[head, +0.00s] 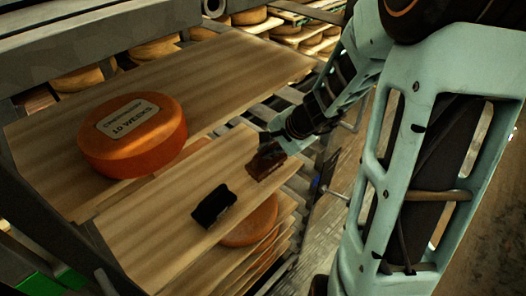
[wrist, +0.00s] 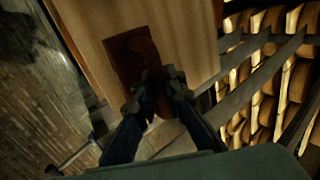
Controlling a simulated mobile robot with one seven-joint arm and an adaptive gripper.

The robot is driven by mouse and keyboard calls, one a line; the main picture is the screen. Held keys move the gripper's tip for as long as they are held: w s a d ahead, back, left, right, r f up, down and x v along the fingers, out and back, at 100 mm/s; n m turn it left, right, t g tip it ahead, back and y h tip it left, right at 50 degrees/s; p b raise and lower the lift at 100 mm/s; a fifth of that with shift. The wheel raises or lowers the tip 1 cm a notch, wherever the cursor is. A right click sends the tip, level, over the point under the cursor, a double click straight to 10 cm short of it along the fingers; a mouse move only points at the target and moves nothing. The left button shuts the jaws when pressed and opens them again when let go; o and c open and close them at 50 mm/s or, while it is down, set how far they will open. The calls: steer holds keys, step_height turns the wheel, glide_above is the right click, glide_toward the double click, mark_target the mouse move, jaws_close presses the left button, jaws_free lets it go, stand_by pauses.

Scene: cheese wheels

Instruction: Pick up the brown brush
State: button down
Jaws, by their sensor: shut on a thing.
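The brown brush (head: 267,160) is at the right end of the lower wooden board (head: 160,215) in the head view. In the wrist view the brush (wrist: 135,52) has a flat brown base and a raised curved handle. My gripper (wrist: 153,95) is shut on the handle; its two fingers are on either side of it. The brush is on or very close to the board; I cannot tell if it touches. In the head view my gripper (head: 279,137) comes down from the upper right, and its fingertips are hard to make out.
A black brush-like object (head: 213,206) lies on the same board, left of the brown brush. An orange cheese wheel (head: 132,134) with a label sits on the upper board (head: 235,65). Metal rack bars and shelves of cheese wheels (wrist: 275,70) are beside the board.

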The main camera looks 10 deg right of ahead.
steer(key=s+d+b, duration=0.2)
steer(key=s+d, duration=0.6)
steer(key=s, duration=0.6)
steer(key=shift+d, duration=0.2)
steer(key=c, duration=2.6)
jaws_free()
steer(key=shift+s+f, duration=0.1)
steer(key=shift+c, duration=0.2)
jaws_close()
